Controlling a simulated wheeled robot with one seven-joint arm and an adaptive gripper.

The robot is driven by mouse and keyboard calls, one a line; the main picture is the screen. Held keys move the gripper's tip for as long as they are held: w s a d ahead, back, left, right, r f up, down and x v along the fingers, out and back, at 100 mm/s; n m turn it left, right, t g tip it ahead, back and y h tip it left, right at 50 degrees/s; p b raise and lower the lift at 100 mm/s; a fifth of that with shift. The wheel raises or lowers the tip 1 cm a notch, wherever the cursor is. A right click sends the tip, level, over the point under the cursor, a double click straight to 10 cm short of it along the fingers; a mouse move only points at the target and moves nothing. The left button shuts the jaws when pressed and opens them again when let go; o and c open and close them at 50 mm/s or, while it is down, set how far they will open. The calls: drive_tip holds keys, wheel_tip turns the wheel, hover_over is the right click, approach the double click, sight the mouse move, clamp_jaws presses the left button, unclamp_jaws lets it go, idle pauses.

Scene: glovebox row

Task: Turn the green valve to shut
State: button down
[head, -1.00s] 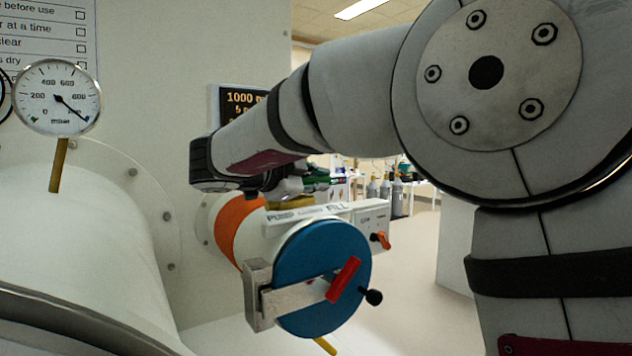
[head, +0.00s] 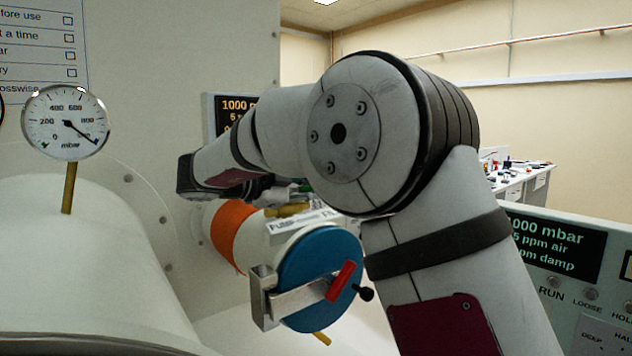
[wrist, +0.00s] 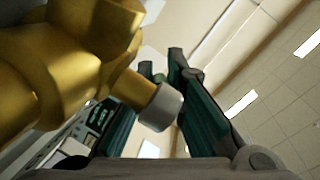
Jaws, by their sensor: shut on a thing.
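The valve's brass body (wrist: 60,70) fills the left of the wrist view, with a short brass stem and grey end cap (wrist: 165,108) pointing toward my fingers. In the head view a little brass (head: 288,210) shows on top of the small white side port, below my wrist. The handle's angle cannot be told.
The port has a blue round door (head: 312,265) with a metal bar and red lever (head: 341,282). A pressure gauge (head: 65,122) stands at left above the large white port. A control panel (head: 570,260) is at right, behind my arm. A small display (head: 232,112) hangs behind my forearm.

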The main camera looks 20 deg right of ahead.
drive_tip(key=shift+f, duration=0.1)
drive_tip(key=c, duration=1.6)
unclamp_jaws()
drive_tip(key=shift+c, duration=0.2)
drive_tip(key=shift+v, duration=3.8)
